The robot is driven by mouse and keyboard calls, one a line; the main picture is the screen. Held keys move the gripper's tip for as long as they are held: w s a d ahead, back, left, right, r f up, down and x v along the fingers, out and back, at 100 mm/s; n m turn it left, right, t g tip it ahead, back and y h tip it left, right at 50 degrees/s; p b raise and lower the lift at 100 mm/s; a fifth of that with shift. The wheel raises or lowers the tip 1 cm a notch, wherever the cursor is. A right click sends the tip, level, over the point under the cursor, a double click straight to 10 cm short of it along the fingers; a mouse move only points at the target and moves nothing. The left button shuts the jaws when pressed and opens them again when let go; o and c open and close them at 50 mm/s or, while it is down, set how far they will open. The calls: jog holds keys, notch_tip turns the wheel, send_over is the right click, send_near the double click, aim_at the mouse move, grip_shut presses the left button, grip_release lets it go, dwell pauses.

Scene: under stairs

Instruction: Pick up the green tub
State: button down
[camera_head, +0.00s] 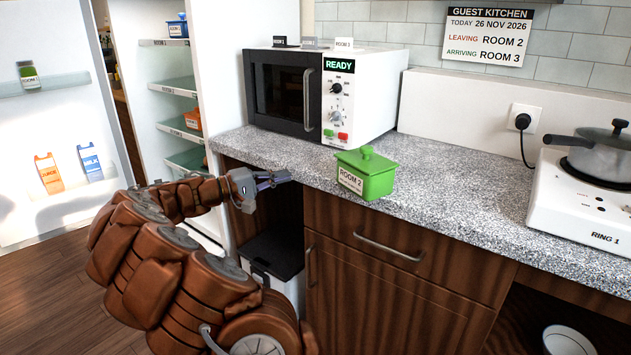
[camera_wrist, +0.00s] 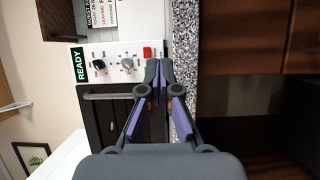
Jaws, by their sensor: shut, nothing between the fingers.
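The green tub (camera_head: 366,175) stands upright with its lid on, near the front edge of the speckled counter. Its front label reads "ROOM 2". My gripper (camera_head: 288,176) is just left of the tub, at about the counter's front edge, with a clear gap between them. In the wrist view my gripper (camera_wrist: 159,66) has its fingertips together with nothing between them. The tub does not show in the wrist view.
A microwave (camera_head: 326,92) reading "READY" stands behind and left of the tub. A hot plate (camera_head: 583,205) with a pot (camera_head: 604,155) is at the right. The counter (camera_head: 450,190) between tub and hot plate is clear. An open fridge (camera_head: 172,88) is at the left.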

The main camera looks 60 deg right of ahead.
aim_at(331, 177)
jog(key=x, duration=0.6)
jog(key=s+x, duration=0.1)
jog(key=x, duration=0.3)
jog(key=shift+a, duration=0.3)
jog(key=shift+s+a+b, duration=0.15)
jog(key=shift+s+a, duration=0.15)
jog(key=shift+s, duration=0.35)
jog(key=shift+s+a+b, duration=0.15)
jog(key=shift+s+a, duration=0.15)
jog(key=shift+s, duration=0.4)
jog(key=shift+s+a+f+b, duration=0.1)
jog(key=shift+s+a+b, duration=0.1)
jog(key=shift+s+b, duration=0.25)
jog(key=shift+s+a, duration=0.1)
jog(key=shift+s, duration=0.2)
jog(key=shift+w+a, duration=0.1)
